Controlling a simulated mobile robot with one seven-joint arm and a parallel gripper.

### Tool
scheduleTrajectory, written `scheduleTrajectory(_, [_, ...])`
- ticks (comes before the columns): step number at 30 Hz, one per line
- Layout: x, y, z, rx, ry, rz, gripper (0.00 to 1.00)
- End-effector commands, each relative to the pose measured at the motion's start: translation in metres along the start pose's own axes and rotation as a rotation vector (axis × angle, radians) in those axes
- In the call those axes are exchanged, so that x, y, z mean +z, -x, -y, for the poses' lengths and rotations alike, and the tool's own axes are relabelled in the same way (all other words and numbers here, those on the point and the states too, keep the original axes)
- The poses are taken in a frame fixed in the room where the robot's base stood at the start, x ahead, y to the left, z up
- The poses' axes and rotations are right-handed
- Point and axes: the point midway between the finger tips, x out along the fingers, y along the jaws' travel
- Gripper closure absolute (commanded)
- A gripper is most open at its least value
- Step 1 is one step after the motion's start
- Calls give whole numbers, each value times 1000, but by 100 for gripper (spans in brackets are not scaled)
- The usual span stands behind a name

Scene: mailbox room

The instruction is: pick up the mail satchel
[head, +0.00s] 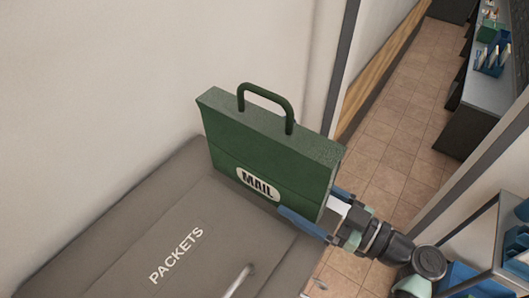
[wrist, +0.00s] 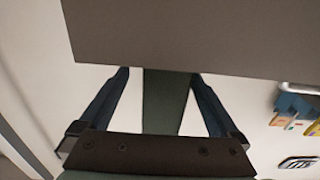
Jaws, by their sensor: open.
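The mail satchel (head: 262,153) is a dark green, flat case with an arched handle on top and a white oval MAIL label. It stands upright on a grey-brown lid marked PACKETS (head: 125,232), close to the wall. My gripper (head: 312,203) comes in from the right at the satchel's right end. Its blue fingers are open, one along the labelled face and one on the far side, mostly hidden. In the wrist view, a green strip of the satchel (wrist: 163,105) lies between the two fingers, with gaps showing on both sides. The fingertips end at a dark slab's edge there.
A cream wall (head: 100,70) rises behind the satchel. A metal handle (head: 238,281) sticks up from the lid at the front. A shelf with blue bins (head: 462,277) stands at the lower right. Tiled floor (head: 385,135) lies open beyond, beside a dark counter (head: 490,92).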

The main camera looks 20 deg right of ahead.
Motion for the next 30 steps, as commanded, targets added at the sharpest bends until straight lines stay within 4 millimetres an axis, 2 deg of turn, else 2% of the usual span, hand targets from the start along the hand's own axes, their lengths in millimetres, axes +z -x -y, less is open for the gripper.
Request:
scheduleTrajectory(1, [-5, -8, 2, -4, -4, 0, 3])
scheduleTrajectory(7, [-3, -33, 3, -2, -1, 0, 3])
scheduleTrajectory(16, [0, -37, 3, 0, 0, 0, 3])
scheduleTrajectory(30, [0, -37, 3, 0, 0, 0, 87])
